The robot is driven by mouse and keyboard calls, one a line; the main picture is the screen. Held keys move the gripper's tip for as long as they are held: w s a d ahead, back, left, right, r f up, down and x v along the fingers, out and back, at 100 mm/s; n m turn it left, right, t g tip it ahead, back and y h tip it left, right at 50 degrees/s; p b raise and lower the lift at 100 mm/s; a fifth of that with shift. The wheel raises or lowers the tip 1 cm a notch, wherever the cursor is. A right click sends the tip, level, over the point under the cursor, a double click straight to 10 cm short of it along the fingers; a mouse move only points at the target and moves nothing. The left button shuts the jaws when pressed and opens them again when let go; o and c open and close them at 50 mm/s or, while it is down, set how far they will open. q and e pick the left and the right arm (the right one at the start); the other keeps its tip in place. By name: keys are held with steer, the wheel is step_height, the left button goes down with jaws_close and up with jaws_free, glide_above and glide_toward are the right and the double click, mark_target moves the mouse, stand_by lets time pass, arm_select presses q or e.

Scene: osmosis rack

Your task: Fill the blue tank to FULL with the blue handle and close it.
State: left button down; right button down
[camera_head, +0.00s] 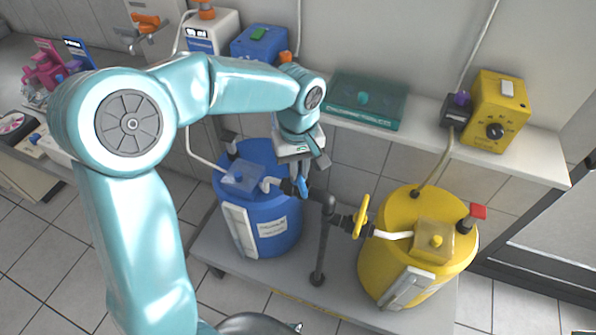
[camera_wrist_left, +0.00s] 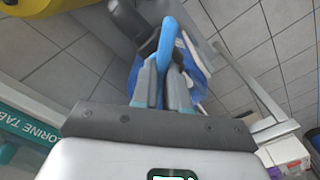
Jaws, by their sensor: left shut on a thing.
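The blue tank (camera_head: 285,222) stands on the low grey platform, with a white gauge strip (camera_head: 240,231) on its front. The gauge's level is too small to read. The blue handle (camera_head: 301,187) sits on the pipe valve just right of the tank's top. My left gripper (camera_head: 300,172) comes down from above and is shut on the blue handle. In the left wrist view the handle (camera_wrist_left: 168,38) rises between the gripper's fingers (camera_wrist_left: 164,84), and part of the blue tank (camera_wrist_left: 194,72) shows behind them. My right gripper is not in view.
A yellow tank (camera_head: 382,249) with a yellow valve handle (camera_head: 361,215) stands to the right. A dark upright pipe (camera_head: 323,242) stands between the tanks. The wall shelf (camera_head: 533,152) behind holds a green box (camera_head: 368,100) and a yellow control box (camera_head: 498,112).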

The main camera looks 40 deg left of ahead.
arm_select(q)
steer(key=n+b, duration=0.2)
steer(key=n, duration=0.3)
steer(key=shift+w+n, duration=0.1)
steer(key=shift+n, duration=0.2)
steer(key=n+b, duration=0.1)
steer(key=n, duration=0.3)
steer(key=shift+a+r+n, duration=0.1)
steer(key=shift+n, duration=0.3)
steer(key=c, duration=1.1)
jaws_free()
steer(key=shift+c, duration=0.2)
step_height(320, 180, up, 16)
steer(key=p, duration=0.2)
steer(key=shift+r, duration=0.15)
